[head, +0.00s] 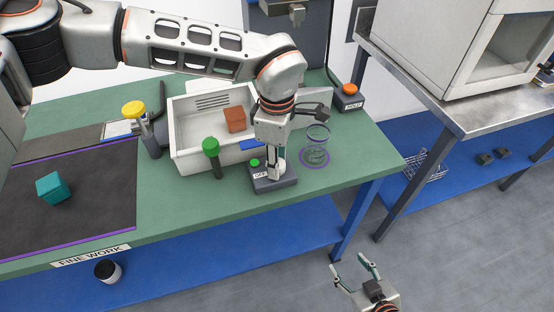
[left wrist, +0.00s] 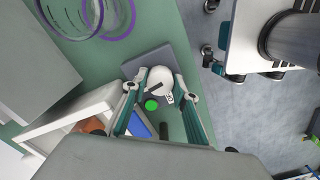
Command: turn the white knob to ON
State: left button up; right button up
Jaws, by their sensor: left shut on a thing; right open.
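The white knob (head: 279,167) sits on a dark switch box (head: 272,186) near the front edge of the green bench. My left gripper (head: 275,162) points down at the box, shut on the knob. In the left wrist view the knob (left wrist: 160,75) lies between the two fingers, with a dark pointer mark on it. A green lamp (left wrist: 152,105) is beside it, and a small white label is partly seen. In the head view the label on the box appears to read OFF. My right gripper (head: 358,273) is open and empty, low over the floor, away from the bench.
A white bin (head: 190,160) with an orange block (head: 234,120) stands behind and left. A green-topped post (head: 211,147) stands close to the box's left. A glass jar (head: 316,142) on a purple ring is to the right. An orange button box (head: 347,97) is further back.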

pick_arm(q)
jog(key=shift+r+m, duration=0.1)
jog(key=shift+m, duration=0.8)
pick_arm(e)
jog(key=shift+r, duration=0.1)
jog(key=shift+w+r, duration=0.1)
jog(key=shift+r, duration=0.15)
pick_arm(q)
jog(key=o, duration=1.1)
pick_arm(e)
jog(key=shift+f, duration=0.1)
jog(key=shift+f, duration=0.15)
pick_arm(q)
notch_tip(320, 180, up, 12)
